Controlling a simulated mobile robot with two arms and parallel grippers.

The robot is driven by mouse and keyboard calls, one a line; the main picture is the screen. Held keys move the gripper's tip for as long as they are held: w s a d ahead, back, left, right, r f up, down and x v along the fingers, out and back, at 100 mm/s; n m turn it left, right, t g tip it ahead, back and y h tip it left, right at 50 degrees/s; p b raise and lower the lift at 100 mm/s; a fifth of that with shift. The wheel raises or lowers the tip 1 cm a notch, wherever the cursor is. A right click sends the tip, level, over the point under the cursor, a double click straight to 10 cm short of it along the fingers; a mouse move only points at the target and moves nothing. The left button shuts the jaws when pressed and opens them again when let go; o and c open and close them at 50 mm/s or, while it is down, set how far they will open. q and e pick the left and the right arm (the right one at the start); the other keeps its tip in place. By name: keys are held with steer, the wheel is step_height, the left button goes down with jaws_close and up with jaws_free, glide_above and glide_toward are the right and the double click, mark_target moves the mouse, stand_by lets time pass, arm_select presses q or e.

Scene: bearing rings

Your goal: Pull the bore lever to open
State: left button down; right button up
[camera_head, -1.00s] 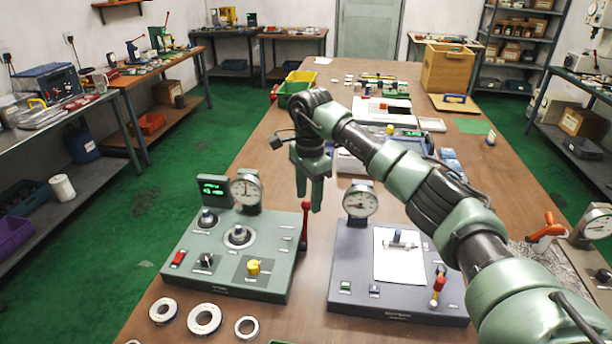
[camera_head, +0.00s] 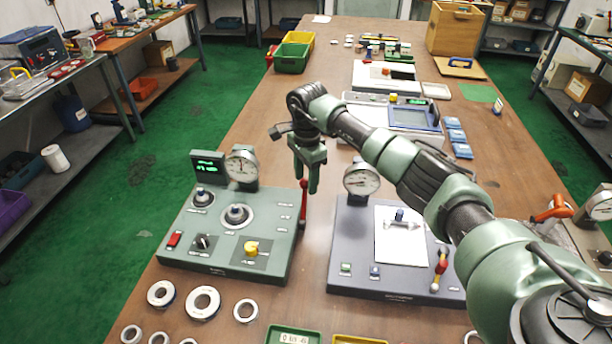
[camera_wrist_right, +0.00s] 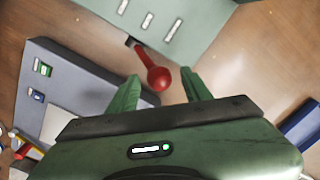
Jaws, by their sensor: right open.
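The red bore lever (camera_head: 303,205) stands upright at the right edge of the green gauge panel (camera_head: 200,262). My right gripper (camera_head: 306,186) points down at the lever's top, with its jaws open. In the right wrist view the lever's red round end (camera_wrist_right: 159,78) shows in the gap between the two green fingers (camera_wrist_right: 161,84). I cannot tell whether either finger touches it. The lever's foot meets the panel edge. My left gripper is not in view.
A grey panel (camera_head: 385,285) with a dial gauge (camera_head: 361,180) and a small red-and-yellow lever (camera_head: 441,265) stands close to the right. Metal rings (camera_head: 203,301) lie in front, beside a green tray (camera_head: 293,336). A narrow strip of table separates the panels.

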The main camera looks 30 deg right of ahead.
jaws_close()
stand_by(1.5)
